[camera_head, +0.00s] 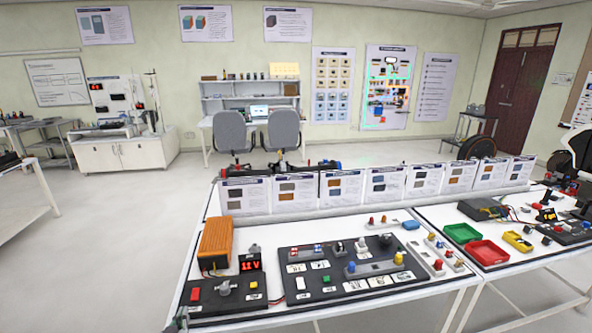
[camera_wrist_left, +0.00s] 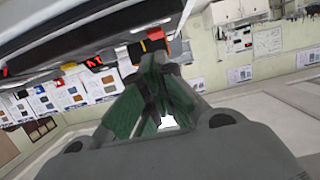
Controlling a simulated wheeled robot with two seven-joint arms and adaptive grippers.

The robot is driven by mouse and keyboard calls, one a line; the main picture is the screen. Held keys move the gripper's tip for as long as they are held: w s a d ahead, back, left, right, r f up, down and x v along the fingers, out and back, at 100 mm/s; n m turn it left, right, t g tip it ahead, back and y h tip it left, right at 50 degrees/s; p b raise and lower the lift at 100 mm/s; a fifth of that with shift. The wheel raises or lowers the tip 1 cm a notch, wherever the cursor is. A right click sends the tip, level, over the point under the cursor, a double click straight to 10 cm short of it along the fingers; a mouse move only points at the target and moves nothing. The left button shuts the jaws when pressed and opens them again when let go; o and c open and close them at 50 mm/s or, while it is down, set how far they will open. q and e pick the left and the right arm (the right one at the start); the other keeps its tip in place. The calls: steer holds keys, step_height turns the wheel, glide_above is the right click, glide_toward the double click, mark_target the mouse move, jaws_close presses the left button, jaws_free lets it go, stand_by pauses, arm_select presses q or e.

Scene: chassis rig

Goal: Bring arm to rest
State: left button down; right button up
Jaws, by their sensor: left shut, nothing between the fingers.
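My left gripper (camera_head: 181,318) shows only as a small grey piece at the lower left, by the bench's near-left corner. In the left wrist view my left gripper (camera_wrist_left: 160,65) fills the middle, its green-padded fingers shut with nothing between them. The picture there is tilted, with the bench edge across the top. The control board (camera_head: 230,296) with a red button (camera_head: 195,294) and a lit red display (camera_head: 250,263) lies just beyond the gripper. My right gripper is in neither view.
Red (camera_head: 487,252) and green (camera_head: 461,233) trays sit on the adjoining bench. Floor left of the bench is clear.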

arm_select(q)
steer(key=s+d+f+m+g+h, duration=0.15)
steer(key=s+d+f, duration=0.3)
steer(key=f, duration=0.65)
steer(key=s+d+f+g, duration=0.3)
steer(key=s+f, duration=0.3)
steer(key=f, duration=0.5)
steer(key=s+d+f+g+h, duration=0.1)
steer(key=s+d+f+g, duration=0.3)
steer(key=f, duration=0.8)
steer(key=s+d+f+m+g+h, duration=0.1)
steer(key=s+f, duration=0.4)
steer(key=s, duration=0.3)
steer(key=s+d+f, duration=0.2)
steer(key=s+f, duration=0.3)
steer(key=s, duration=0.2)
steer(key=s+a+f+m+g, duration=0.1)
steer(key=s+f+g, duration=0.1)
steer(key=s, duration=0.7)
steer(key=s+a+f+m+g, duration=0.1)
steer(key=s+a+f+g, duration=0.1)
steer(key=s+f, duration=0.3)
steer(key=s, duration=0.4)
steer(key=shift+a, duration=0.2)
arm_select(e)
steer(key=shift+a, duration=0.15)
arm_select(q)
steer(key=shift+m, duration=0.25)
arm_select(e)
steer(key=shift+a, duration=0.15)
